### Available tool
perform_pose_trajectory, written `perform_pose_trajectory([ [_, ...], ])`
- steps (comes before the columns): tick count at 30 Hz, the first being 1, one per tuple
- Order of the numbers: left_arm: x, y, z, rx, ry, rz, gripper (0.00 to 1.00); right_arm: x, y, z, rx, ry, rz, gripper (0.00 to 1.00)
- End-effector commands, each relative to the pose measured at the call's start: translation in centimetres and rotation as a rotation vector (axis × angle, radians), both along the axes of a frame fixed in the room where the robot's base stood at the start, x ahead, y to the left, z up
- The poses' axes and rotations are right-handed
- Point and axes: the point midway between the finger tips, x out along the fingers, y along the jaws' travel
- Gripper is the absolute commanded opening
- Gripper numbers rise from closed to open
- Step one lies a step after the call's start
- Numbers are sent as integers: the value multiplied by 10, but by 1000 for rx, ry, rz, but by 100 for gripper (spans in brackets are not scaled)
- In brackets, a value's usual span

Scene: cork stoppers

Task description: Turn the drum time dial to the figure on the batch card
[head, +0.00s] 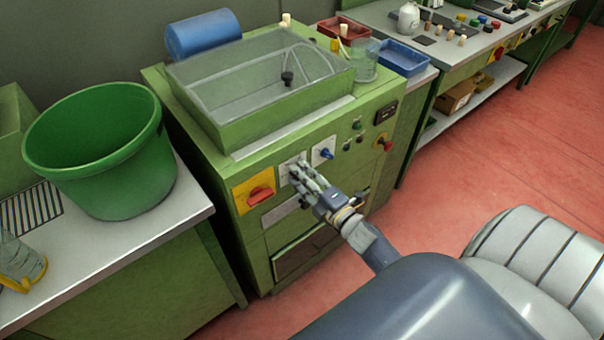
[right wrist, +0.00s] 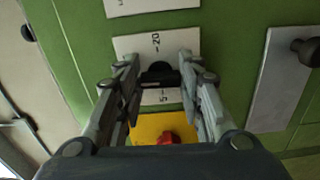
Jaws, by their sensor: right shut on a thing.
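My right gripper (head: 299,170) is at the front panel of the green machine (head: 245,160). In the right wrist view its two fingers (right wrist: 160,78) are shut on a black dial knob (right wrist: 160,74), one finger on each side. I cannot make out a batch card. My left gripper is not in view.
Beside the held dial are a red switch (head: 260,195) on a yellow plate and a blue knob (head: 326,153) on a white plate. A green tub (head: 95,150) stands on the left bench. A glass beaker (head: 365,62) and blue tray (head: 403,58) are behind the machine's right side.

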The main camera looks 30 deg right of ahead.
Motion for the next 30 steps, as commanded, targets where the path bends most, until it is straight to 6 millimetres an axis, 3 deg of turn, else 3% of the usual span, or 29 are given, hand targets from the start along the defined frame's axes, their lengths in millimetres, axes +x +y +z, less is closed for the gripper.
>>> perform_pose_trajectory([
  [30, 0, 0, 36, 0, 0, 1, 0, 0, 1, -2, 963, 78, -1, 11],
])
